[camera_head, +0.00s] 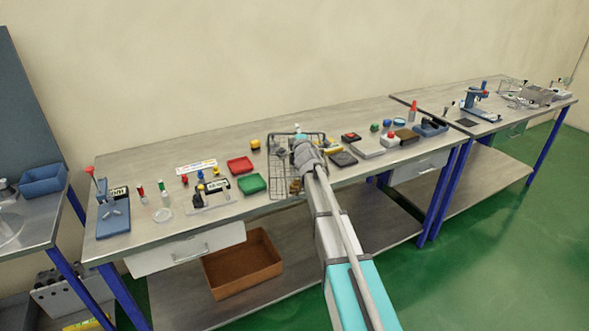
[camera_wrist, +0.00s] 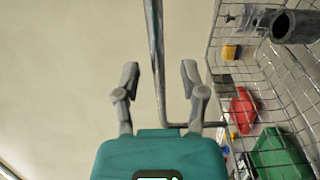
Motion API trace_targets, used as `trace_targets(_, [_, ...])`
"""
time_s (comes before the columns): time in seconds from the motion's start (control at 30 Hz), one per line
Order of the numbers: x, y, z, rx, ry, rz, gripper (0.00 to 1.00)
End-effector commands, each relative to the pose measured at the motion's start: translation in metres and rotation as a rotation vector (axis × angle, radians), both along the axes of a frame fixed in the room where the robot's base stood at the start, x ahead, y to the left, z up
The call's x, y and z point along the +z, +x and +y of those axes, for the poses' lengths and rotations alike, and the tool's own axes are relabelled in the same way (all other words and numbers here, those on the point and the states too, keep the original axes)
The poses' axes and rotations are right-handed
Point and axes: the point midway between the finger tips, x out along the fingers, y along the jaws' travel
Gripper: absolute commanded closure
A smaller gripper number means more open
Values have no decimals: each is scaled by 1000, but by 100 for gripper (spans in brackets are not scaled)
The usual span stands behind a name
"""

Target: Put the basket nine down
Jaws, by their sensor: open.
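The grey wire basket (camera_head: 272,178) is at the front edge of the middle bench, beside the green tray. My gripper (camera_head: 303,148) is at its upper right part and hides some of it. In the wrist view the basket's mesh (camera_wrist: 262,82) fills the right side. My gripper (camera_wrist: 157,78) is open there, with one finger on each side of a thin metal bar (camera_wrist: 157,50) that looks like the basket's handle. I cannot tell whether the fingers touch the bar, or whether the basket's bottom rests fully on the bench.
A red tray (camera_head: 240,165) and a green tray (camera_head: 252,184) lie left of the basket. A black-topped box (camera_head: 344,159) and a grey plate (camera_head: 367,148) lie to its right. A brown bin (camera_head: 243,264) stands on the shelf below. Small parts crowd the bench (camera_head: 150,155).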

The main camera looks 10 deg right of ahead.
Motion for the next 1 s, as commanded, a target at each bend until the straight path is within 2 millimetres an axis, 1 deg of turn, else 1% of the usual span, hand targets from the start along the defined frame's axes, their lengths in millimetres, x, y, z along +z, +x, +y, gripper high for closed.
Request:
trace_targets(0.37, [0, 0, 0, 0, 1, 0, 46])
trace_targets(0.4, [0, 0, 0, 0, 1, 0, 48])
trace_targets(0.57, [0, 0, 0, 0, 1, 0, 78])
trace_targets(0.6, [0, 0, 0, 0, 1, 0, 85])
trace_targets(0.67, [0, 0, 0, 0, 1, 0, 96])
trace_targets(0.7, [0, 0, 0, 0, 1, 0, 100])
trace_targets(1.0, [1, 0, 0, 2, 1, -3, 100])
